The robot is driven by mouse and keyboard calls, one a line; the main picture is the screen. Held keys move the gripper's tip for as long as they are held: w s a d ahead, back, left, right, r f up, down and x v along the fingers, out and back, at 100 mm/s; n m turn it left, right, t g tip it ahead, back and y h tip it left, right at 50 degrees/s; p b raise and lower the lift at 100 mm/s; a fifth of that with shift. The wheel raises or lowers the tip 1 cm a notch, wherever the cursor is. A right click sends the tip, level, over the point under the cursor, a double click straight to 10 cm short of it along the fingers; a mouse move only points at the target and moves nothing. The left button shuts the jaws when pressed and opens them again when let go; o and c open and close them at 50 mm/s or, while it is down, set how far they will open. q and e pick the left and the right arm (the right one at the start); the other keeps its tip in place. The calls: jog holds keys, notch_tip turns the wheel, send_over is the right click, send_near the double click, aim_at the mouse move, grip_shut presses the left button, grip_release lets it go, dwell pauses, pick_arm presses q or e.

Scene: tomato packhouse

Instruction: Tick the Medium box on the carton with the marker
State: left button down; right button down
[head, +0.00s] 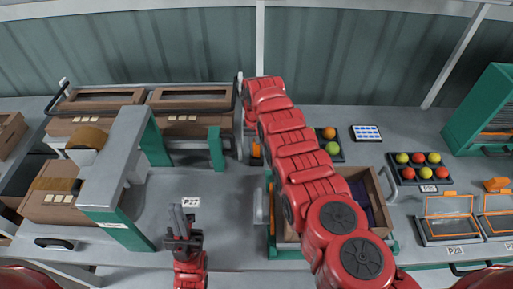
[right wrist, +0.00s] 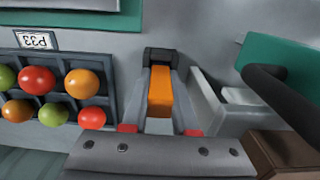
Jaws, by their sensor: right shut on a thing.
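Brown cartons with small white boxes on their faces stand at the left in the head view: a back left one (head: 75,126), a back middle one (head: 215,130) and a front one (head: 35,208) by the taping frame. The boxes are too small to read. My right gripper (right wrist: 160,62) is shut on an orange marker (right wrist: 160,92) with a dark end, seen in the right wrist view. In the head view my right arm hides most of this gripper. My left gripper (head: 178,212) is above the grey table, apart from the cartons; its finger gap cannot be made out.
A grey and green taping frame (head: 125,150) stands at the left. An open carton (head: 377,187) is partly behind my right arm. A tomato tray (head: 398,178) and orange-edged trays (head: 430,238) are at the right.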

jog(key=shift+f, duration=0.25)
jog(key=shift+s+f+b, duration=0.25)
jog(key=shift+f+b, duration=0.05)
jog(key=shift+b, duration=0.35)
jog(key=c, duration=0.6)
grip_release()
jog(key=c, duration=0.3)
jog(key=shift+r, duration=0.1)
